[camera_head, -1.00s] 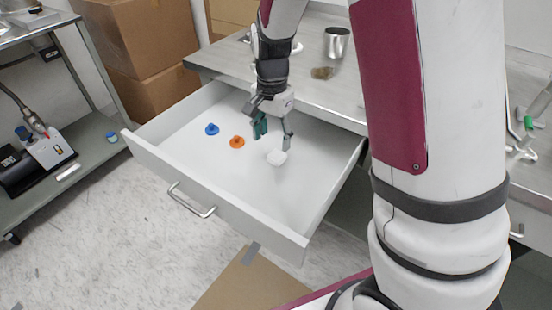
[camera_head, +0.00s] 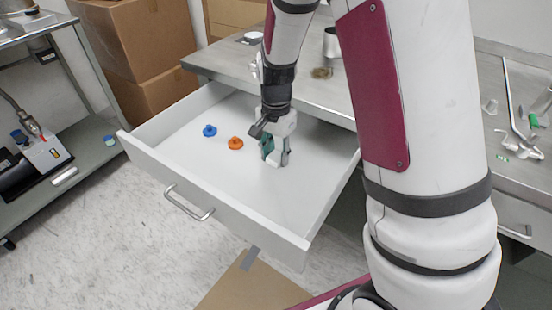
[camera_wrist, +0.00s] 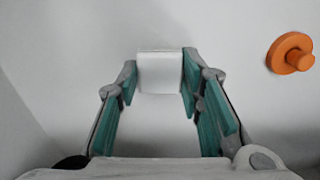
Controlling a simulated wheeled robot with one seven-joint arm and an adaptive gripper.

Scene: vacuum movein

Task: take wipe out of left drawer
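The left drawer (camera_head: 232,197) is pulled out and open. The wipe, a small white block (camera_wrist: 160,72), is between the tips of my gripper (camera_wrist: 160,82) in the wrist view. Both green-padded fingers appear to touch its sides, so the gripper looks shut on it. In the head view my gripper (camera_head: 276,158) points down inside the drawer, near the drawer floor. The wipe is mostly hidden behind the fingers there.
A blue knobbed piece (camera_head: 210,131) and an orange one (camera_head: 236,143) lie in the drawer, left of my gripper. The orange piece also shows in the wrist view (camera_wrist: 290,54). The metal worktop (camera_head: 215,64) overhangs the drawer's back. A cardboard piece (camera_head: 250,285) lies on the floor.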

